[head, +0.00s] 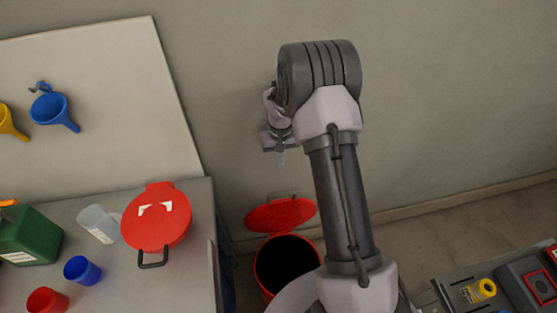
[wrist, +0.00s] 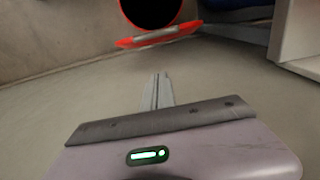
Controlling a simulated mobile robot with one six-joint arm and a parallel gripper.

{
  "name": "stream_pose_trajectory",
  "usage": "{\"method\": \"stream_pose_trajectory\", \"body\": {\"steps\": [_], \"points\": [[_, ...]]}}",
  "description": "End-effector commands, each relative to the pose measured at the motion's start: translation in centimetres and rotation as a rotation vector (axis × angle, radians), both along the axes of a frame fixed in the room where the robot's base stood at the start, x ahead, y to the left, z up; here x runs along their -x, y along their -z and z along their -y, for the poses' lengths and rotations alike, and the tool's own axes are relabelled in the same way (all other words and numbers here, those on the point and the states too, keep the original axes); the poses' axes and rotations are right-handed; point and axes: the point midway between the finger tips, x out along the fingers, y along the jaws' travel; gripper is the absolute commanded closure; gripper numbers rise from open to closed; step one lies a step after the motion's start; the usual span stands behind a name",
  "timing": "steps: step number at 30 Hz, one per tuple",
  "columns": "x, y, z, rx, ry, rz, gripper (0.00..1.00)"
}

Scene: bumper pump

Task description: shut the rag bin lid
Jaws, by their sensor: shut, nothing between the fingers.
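The red rag bin (head: 262,285) stands on the floor beside the workbench, its dark inside showing. Its red lid (head: 280,215) is open, standing up at the wall side of the opening, with a grey handle on it. In the wrist view the lid (wrist: 187,32) shows nearly edge-on below the bin's dark round mouth (wrist: 150,8). My gripper (head: 280,160) is above the lid in the head view, near the wall, pointing down. Its fingers (wrist: 158,88) are together and empty, apart from the lid. My arm hides the bin's right side.
The workbench (head: 190,285) at left holds a red round lidded container (head: 157,222), a clear jug (head: 98,222), blue (head: 82,270) and red (head: 46,301) cups and a green can (head: 30,235). Funnels hang on a white board (head: 120,100). A tool tray (head: 455,285) is at lower right.

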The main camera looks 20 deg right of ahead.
Motion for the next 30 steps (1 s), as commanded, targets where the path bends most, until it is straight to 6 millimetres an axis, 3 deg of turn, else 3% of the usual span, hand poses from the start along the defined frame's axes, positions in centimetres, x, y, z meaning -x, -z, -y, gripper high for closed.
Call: {"method": "stream_pose_trajectory", "body": {"steps": [3,11,18,30], "points": [[0.1,3.1,0.0,-0.001,-0.001,-0.003,1.00],[0.2,8.3,-0.1,0.000,0.000,-0.002,1.00],[3.2,8.7,-0.7,0.000,0.001,-0.001,1.00],[3.7,8.7,-0.8,0.000,0.000,0.000,1.00]]}}
